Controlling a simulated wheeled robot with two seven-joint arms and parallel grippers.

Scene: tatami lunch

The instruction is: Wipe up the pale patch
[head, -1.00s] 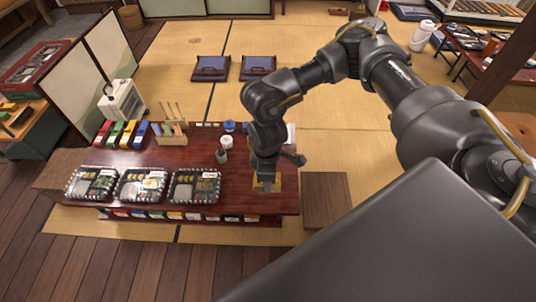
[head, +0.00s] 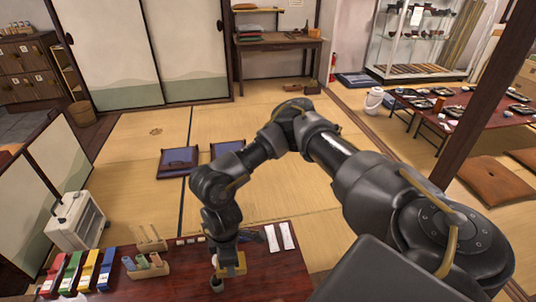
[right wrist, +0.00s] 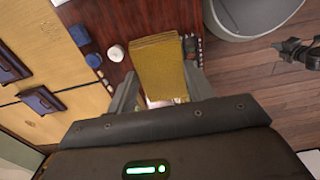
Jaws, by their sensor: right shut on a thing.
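My right gripper (head: 230,260) is shut on a yellow block, like a sponge (head: 238,269), above the dark red table (head: 185,285). In the right wrist view the yellow block (right wrist: 160,66) stands out between the two fingers of my right gripper (right wrist: 160,88), over the table. A small pale pinkish area (right wrist: 156,103) shows behind the block, between the fingers; I cannot tell whether it is the patch. No clear pale patch shows in the head view. My left gripper is not in view.
Two white strips (head: 280,237) lie at the table's back edge. A wooden rack (head: 146,266) and coloured boxes (head: 82,270) stand to the left. Tatami (head: 280,205) lies behind.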

